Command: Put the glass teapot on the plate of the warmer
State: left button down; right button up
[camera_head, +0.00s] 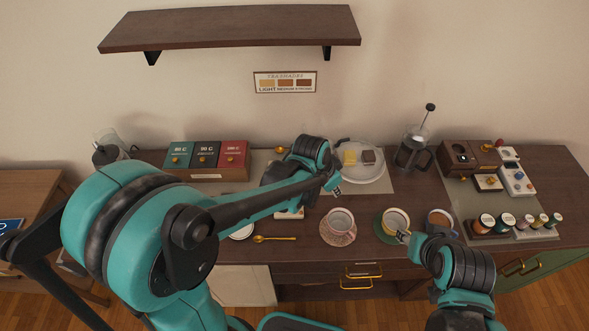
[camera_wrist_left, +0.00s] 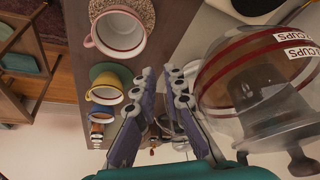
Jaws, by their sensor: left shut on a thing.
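The glass teapot (camera_wrist_left: 245,85), with red bands and cup labels, fills the right side of the left wrist view. In that view its dark lid knob points down. My left gripper (camera_wrist_left: 160,75) is beside it and shut on it; the exact hold is unclear. In the head view my left gripper (camera_head: 335,186) is over the middle of the counter and the arm hides the teapot. A dark disc on a pale base (camera_wrist_left: 255,6), possibly the warmer, shows at the wrist view's top edge. My right gripper (camera_head: 403,237) is by the yellow cup (camera_head: 396,220); its opening is unclear.
A pink-rimmed cup (camera_head: 340,222) and a blue cup (camera_head: 440,220) stand along the front. A round plate with cakes (camera_head: 358,176) and a French press (camera_head: 412,152) are behind. Tea boxes (camera_head: 206,153) and a glass jug (camera_head: 112,146) stand at left.

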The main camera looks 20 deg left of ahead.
pick_arm(q)
jog(key=w+a+f, duration=0.1)
jog(key=a+f, duration=0.1)
jog(key=a, duration=0.1)
jog(key=w+a+f+b, duration=0.1)
jog(key=a+f, duration=0.1)
jog(key=a, duration=0.2)
jog(key=w+a+f+b, duration=0.1)
jog(key=w+a+f, duration=0.1)
jog(key=a+f, duration=0.1)
jog(key=shift+a, duration=0.35)
jog(key=shift+f+b, duration=0.85)
jog(key=shift+f, duration=1.1)
jog(key=shift+f, duration=0.15)
jog(key=c, duration=1.6)
grip_release()
jog(key=shift+s, duration=0.1)
